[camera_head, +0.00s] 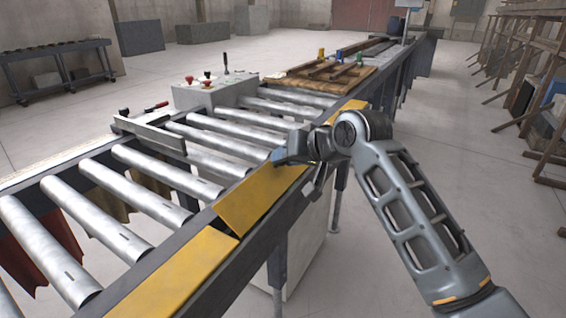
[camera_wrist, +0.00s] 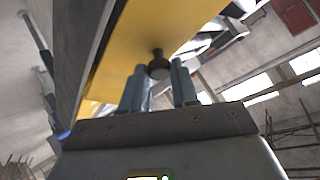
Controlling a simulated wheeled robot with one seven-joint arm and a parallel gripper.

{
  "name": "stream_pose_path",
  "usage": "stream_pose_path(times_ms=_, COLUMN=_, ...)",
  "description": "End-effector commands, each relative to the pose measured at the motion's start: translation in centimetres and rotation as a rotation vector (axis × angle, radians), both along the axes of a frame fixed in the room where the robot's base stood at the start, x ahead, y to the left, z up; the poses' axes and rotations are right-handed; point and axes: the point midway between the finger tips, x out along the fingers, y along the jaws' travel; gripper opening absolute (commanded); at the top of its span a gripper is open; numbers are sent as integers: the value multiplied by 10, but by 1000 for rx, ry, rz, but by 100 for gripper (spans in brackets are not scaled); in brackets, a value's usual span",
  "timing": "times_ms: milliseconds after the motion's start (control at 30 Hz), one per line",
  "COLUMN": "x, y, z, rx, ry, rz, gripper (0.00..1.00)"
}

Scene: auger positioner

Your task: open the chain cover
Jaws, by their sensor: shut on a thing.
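The yellow chain cover (camera_head: 250,203) is a panel along the near side of the roller conveyor. It sits at a different angle from the yellow panel beside it and looks tilted up a little; how far is hard to tell. In the wrist view the cover's yellow face (camera_wrist: 135,42) fills the upper middle, with a dark round knob (camera_wrist: 158,67) on it. My gripper (camera_head: 284,156) is at the cover's far end. In the wrist view its two grey-blue fingers (camera_wrist: 159,84) stand either side of the knob, shut on it.
Another yellow panel (camera_head: 172,282) lies at the near end of the side rail. Steel rollers (camera_head: 140,192) fill the conveyor bed. A control box (camera_head: 215,92) with red knobs stands across it. Wooden racks (camera_head: 535,90) stand far right, with open floor (camera_head: 450,120) before them.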

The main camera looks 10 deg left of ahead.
Motion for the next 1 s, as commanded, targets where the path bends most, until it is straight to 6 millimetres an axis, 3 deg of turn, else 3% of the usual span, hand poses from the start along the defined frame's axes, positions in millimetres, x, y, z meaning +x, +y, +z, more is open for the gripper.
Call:
stream_pose_path(times_ms=500, x=-11, y=-34, z=-10, rx=423, ry=-155, rz=-3, gripper=0)
stream_pose_path(times_ms=1000, x=-17, y=-53, z=-15, rx=691, ry=-254, rz=-3, gripper=0)
